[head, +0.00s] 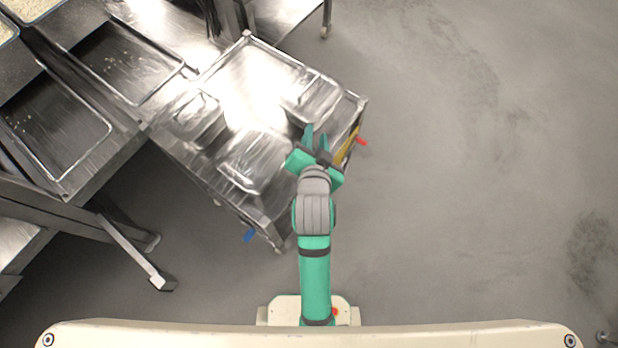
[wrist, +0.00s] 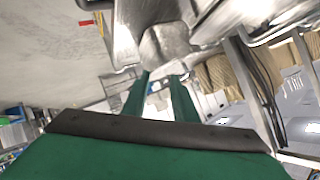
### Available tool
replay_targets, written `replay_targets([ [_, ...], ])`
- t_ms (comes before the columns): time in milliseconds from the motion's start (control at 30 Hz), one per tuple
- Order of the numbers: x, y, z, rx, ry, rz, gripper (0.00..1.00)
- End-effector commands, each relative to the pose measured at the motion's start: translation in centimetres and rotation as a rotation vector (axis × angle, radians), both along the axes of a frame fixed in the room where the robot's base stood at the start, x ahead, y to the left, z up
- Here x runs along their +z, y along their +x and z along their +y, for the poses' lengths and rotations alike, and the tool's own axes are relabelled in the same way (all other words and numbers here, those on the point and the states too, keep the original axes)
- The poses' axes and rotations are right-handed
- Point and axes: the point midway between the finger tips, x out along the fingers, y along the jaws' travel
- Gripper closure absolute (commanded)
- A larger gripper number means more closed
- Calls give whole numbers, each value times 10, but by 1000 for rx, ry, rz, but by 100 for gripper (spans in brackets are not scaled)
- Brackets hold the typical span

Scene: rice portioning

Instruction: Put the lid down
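My gripper (head: 315,132) is over the right side of a steel cart, its fingers pointing away from my base. The two green fingers stand apart with a visible gap, and I see nothing clearly clamped between them. In the wrist view the fingertips (wrist: 161,76) are close to a shiny rounded metal piece (wrist: 165,46); I cannot tell whether they touch it. A shiny rectangular metal piece (head: 314,102), perhaps the lid, lies just beyond the fingertips on the cart. Other shiny rectangular pieces lie at the cart's front (head: 254,162) and left (head: 195,119). Glare hides which are lids.
The cart (head: 222,62) has a raised rail, with a yellow item (head: 347,146) and a red tip (head: 362,142) at its right edge and a blue item (head: 250,236) at its front. Steel counters with sunken pans (head: 55,125) stand left. The floor on the right is clear.

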Motion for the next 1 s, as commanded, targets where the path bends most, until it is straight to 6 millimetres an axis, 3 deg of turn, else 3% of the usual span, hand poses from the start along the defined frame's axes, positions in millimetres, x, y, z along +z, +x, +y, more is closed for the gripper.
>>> replay_targets([
  [33,-13,-13,-1,16,-31,2,74],
  [200,-37,-51,-1,76,-136,-33,74],
  [500,-62,-133,4,168,-306,-98,74],
  [800,-58,-223,13,224,-458,-164,74],
  [1000,-43,-266,18,236,-531,-199,74],
])
